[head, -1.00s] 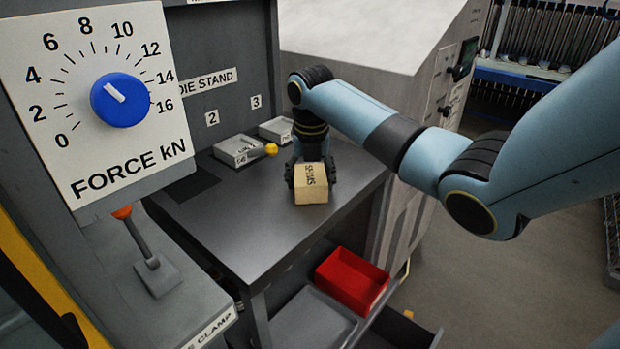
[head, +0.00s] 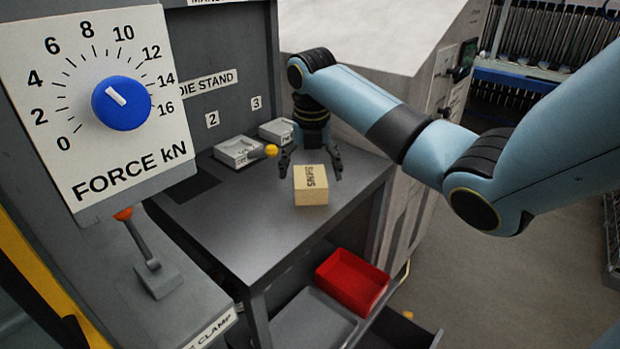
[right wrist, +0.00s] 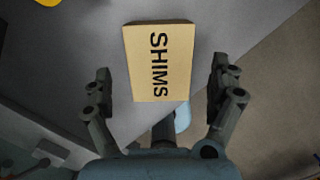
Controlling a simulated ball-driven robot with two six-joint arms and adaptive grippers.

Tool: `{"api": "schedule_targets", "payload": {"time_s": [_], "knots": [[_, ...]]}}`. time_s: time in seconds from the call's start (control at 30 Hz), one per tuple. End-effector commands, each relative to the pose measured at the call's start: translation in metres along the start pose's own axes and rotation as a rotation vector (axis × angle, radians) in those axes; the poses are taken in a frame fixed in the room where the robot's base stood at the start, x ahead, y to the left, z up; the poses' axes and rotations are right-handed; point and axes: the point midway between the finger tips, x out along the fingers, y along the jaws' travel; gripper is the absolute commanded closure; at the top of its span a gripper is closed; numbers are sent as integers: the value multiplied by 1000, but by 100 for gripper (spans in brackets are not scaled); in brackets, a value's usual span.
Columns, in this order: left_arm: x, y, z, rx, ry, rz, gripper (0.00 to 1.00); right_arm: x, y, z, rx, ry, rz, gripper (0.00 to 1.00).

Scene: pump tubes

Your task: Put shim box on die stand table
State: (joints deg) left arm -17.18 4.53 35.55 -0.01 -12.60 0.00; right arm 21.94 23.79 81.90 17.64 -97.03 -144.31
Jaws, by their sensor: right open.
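The shim box (head: 311,186), a tan box lettered SHIMS, rests on the dark grey die stand table (head: 245,228). In the right wrist view the shim box (right wrist: 158,66) lies ahead of and between the spread fingers, with gaps on both sides. My right gripper (head: 311,172) is open and empty, just behind and above the box in the head view. The right gripper's fingers (right wrist: 161,92) also show in the right wrist view. My left gripper is not in view.
Two grey die blocks (head: 237,152) sit at the back of the table near the labels 2 and 3, with a yellow-knobbed lever (head: 270,151) beside them. A red bin (head: 352,281) stands on a lower shelf. The table front is clear.

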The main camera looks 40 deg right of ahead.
Motion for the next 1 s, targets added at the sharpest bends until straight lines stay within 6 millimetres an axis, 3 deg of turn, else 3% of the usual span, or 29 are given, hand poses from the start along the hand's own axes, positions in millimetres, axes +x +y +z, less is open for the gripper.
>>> {"api": "schedule_targets", "payload": {"time_s": [0.2,0.4,1.0], "knots": [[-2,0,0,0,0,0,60,-52,0,1,0,-4,1,8],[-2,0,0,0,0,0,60,-81,0,1,0,-2,1,8],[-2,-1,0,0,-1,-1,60,-89,0,0,1,0,0,8]]}}
